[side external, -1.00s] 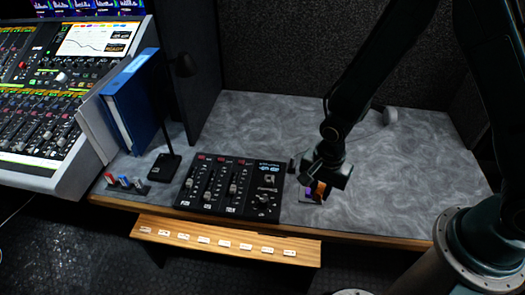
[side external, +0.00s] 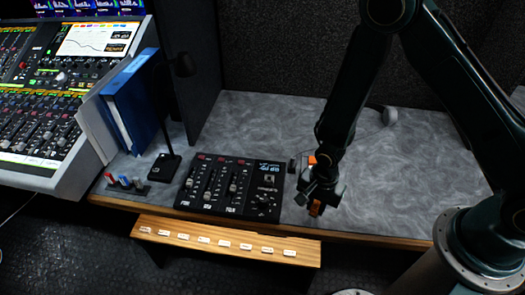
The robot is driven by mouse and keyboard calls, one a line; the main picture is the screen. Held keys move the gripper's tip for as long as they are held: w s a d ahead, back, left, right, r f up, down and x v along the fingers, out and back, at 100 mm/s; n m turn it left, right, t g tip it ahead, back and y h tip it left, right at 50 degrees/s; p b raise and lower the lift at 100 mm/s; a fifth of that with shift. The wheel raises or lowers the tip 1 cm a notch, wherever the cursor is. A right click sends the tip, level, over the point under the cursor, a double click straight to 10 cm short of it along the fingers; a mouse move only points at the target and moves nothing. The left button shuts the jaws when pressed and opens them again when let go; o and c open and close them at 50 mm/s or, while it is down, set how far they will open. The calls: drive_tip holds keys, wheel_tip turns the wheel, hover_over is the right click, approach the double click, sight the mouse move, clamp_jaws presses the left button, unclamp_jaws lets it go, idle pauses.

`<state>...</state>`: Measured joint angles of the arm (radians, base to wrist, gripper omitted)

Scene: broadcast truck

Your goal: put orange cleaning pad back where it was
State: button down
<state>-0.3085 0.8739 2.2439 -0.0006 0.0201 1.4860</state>
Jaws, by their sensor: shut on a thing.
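My gripper (side external: 317,203) is at the front of the grey desk, just right of the black fader panel, pointing down. It is shut on a small orange piece (side external: 316,208) that shows at its fingertips, which looks like the orange cleaning pad. I cannot tell whether the piece touches the desk. Another small orange patch (side external: 311,160) shows behind my gripper, left of my wrist; I cannot tell what it is. The small purple piece seen earlier is hidden.
The black fader panel (side external: 230,187) is close left of my gripper. A small dark object (side external: 291,165) stands at its right edge. A wooden strip (side external: 225,240) with white labels runs along the front. Headphones (side external: 388,115) lie behind. The desk's right side is clear.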

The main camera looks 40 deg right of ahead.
sight(316, 205)
drive_tip(key=shift+f, duration=1.25)
drive_tip(key=shift+f, duration=0.15)
drive_tip(key=c, duration=1.3)
unclamp_jaws()
drive_tip(key=shift+o, duration=0.2)
drive_tip(key=shift+r, duration=6.2)
